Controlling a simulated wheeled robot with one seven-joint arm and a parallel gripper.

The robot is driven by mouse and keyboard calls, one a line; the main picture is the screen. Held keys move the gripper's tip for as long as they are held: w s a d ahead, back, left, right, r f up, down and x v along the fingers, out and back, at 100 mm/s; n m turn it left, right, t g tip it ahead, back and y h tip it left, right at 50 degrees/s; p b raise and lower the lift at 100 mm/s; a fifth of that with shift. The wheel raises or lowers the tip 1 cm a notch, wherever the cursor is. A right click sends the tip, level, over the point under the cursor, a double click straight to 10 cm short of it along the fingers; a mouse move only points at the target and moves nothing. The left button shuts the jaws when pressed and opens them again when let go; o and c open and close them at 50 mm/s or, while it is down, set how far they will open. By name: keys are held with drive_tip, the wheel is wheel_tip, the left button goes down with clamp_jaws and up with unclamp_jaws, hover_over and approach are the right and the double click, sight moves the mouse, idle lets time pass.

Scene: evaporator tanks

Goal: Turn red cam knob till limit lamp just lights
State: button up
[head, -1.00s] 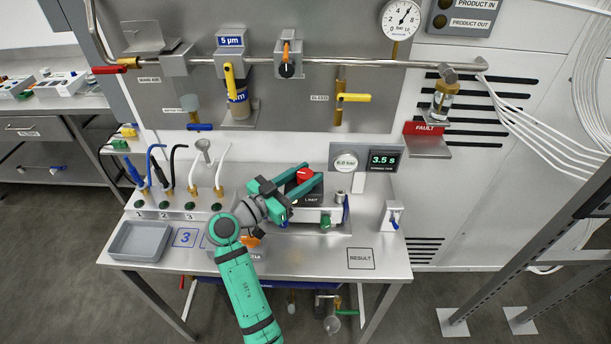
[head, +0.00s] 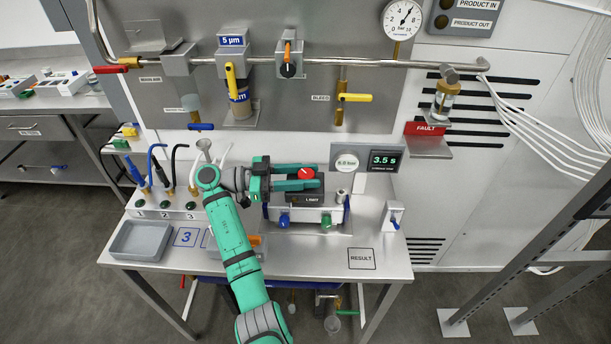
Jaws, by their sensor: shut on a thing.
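The red cam knob (head: 306,174) sits on top of a dark box marked LIMIT (head: 312,198) on the valve block at the middle of the bench. My gripper (head: 314,177) reaches in from the left, its two green fingers on either side of the knob and shut on it. A small white pointer mark shows on the knob's top. A limit lamp is not clearly visible by the label, and I cannot tell whether it is lit.
The valve block (head: 345,212) carries a blue fitting (head: 284,221) and a green one (head: 326,221). A timer display (head: 384,160) reads 3.5 s beside a round gauge (head: 346,162). A grey tray (head: 140,241) stands at left. The RESULT square (head: 361,258) is empty.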

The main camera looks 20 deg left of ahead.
drive_tip(key=shift+d, duration=0.25)
drive_tip(key=o, duration=1)
drive_tip(key=shift+o, duration=0.2)
drive_tip(key=shift+a, duration=0.1)
drive_tip(key=shift+a, duration=0.15)
drive_tip(key=v, duration=1)
drive_tip(key=shift+a+f, duration=0.1)
drive_tip(key=shift+a, duration=0.15)
drive_tip(key=shift+s+a, duration=0.1)
drive_tip(key=shift+a, duration=0.05)
